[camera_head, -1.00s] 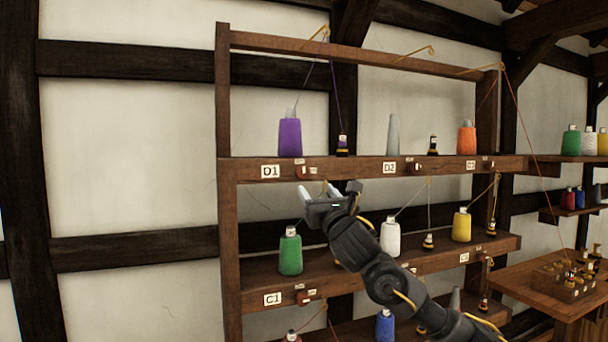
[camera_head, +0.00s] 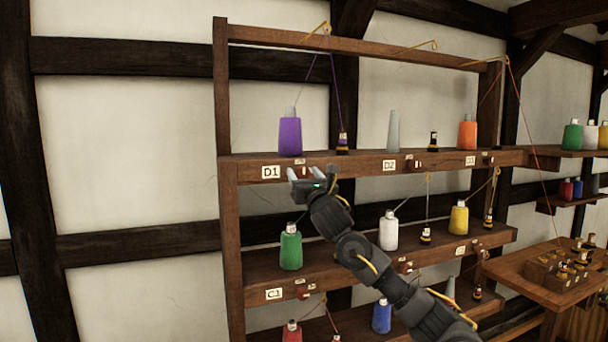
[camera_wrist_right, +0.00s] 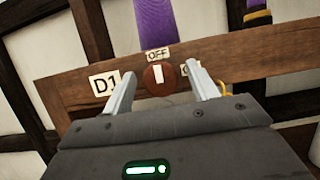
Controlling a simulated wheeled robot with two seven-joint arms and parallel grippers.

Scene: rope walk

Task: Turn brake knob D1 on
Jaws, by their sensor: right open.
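Brake knob D1 (camera_wrist_right: 160,78) is a round red-brown knob with a white mark that points up toward the OFF label (camera_wrist_right: 157,55). It sits on the front of the shelf board, just right of the D1 label (camera_wrist_right: 104,84). The ON label (camera_wrist_right: 190,69), right of the knob, is partly covered by a finger. My right gripper (camera_wrist_right: 160,90) is open, with one finger on each side of the knob in the wrist view; I cannot tell whether they touch it. In the head view my right gripper (camera_head: 306,174) hides the knob. My left gripper is not in view.
A purple spool (camera_head: 290,136) stands above D1, its thread going up to a hook. A green spool (camera_head: 291,249) stands on the shelf below. A grey cone (camera_head: 393,132) and an orange spool (camera_head: 467,133) stand farther right.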

